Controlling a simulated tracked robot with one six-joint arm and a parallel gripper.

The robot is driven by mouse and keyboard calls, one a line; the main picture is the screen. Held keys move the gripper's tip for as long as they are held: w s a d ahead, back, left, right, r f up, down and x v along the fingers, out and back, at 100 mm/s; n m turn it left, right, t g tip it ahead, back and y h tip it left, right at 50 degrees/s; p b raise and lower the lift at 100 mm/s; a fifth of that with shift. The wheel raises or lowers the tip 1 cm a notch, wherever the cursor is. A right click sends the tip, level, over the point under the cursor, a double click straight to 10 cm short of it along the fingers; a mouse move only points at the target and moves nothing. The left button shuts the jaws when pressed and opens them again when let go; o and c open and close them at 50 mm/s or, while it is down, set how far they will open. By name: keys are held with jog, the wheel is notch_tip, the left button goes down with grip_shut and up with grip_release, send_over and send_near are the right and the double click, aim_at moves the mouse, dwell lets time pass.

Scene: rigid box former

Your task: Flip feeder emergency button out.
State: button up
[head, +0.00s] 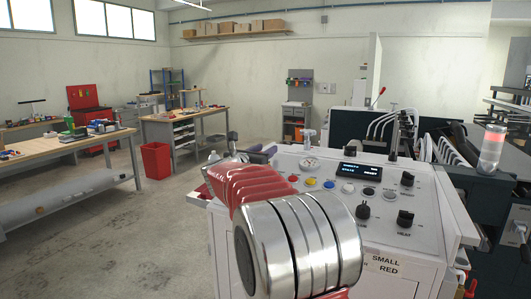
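A white control panel (330,209) stands in front of me, tilted towards me. It carries a red button (293,181) at the left of a row with yellow, blue and white ones. I cannot tell whether this is the feeder emergency button, or whether any button is pressed in. A small red part (471,289) shows at the lower right edge, too cut off to identify. My red and silver arm fills the lower middle and hides the panel's left part. I cannot make out my gripper's fingers.
The panel also has a lit display (360,172), a gauge (309,164) and black knobs (405,218). A signal lamp (492,150) stands at the right among machine parts. A red bin (156,161) and workbenches are at the left. The concrete floor (110,235) between is clear.

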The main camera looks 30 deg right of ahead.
jog(key=o, duration=0.4)
jog(key=shift+a+r, duration=0.1)
jog(key=v, duration=1.3)
jog(key=shift+a, duration=0.2)
jog(key=shift+s+a, duration=0.15)
jog(key=shift+s, duration=0.1)
